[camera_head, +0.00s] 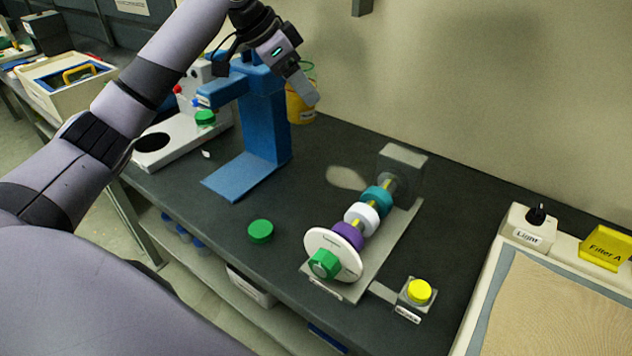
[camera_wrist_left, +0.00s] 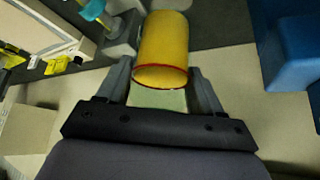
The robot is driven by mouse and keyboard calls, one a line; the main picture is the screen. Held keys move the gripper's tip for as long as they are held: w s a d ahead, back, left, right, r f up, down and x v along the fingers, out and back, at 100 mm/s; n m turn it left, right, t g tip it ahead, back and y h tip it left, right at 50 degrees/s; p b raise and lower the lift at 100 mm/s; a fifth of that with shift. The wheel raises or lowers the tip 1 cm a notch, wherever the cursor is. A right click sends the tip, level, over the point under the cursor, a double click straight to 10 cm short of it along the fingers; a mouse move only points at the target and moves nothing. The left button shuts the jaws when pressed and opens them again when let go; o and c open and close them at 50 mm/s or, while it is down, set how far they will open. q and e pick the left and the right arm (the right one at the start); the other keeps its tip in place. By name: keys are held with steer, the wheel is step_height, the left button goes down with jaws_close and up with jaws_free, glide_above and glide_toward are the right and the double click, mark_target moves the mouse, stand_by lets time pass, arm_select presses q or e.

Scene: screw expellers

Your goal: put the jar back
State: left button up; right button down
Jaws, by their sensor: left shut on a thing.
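The jar (camera_head: 299,108) is yellow with a small label low on its side. In the head view it is at the back of the dark bench, just right of the blue stand, partly hidden by my gripper. My left gripper (camera_head: 307,92) reaches over the blue stand to it. In the left wrist view the jar (camera_wrist_left: 163,40) lies between the two fingers, with a red-edged round end toward the camera. The left gripper (camera_wrist_left: 160,80) is shut on it. I cannot tell whether the jar's base touches the bench. My right gripper is not in view.
The blue stand (camera_head: 263,125) is close beside the jar and under my left wrist. A screw expeller model (camera_head: 362,215) with coloured rings stands to the right. A green cap (camera_head: 260,231) lies near the front edge. A yellow button (camera_head: 419,291) is front right. The wall is close behind.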

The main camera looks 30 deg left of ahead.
arm_select(q)
steer(key=shift+w+f, duration=0.15)
step_height(320, 180, down, 20)
steer(key=shift+r+p, duration=0.25)
steer(key=shift+p, duration=0.1)
steer(key=o, duration=1.3)
steer(key=shift+f, duration=0.15)
steer(key=b+v, duration=0.1)
steer(key=v, duration=1.1)
steer(key=shift+r, duration=0.2)
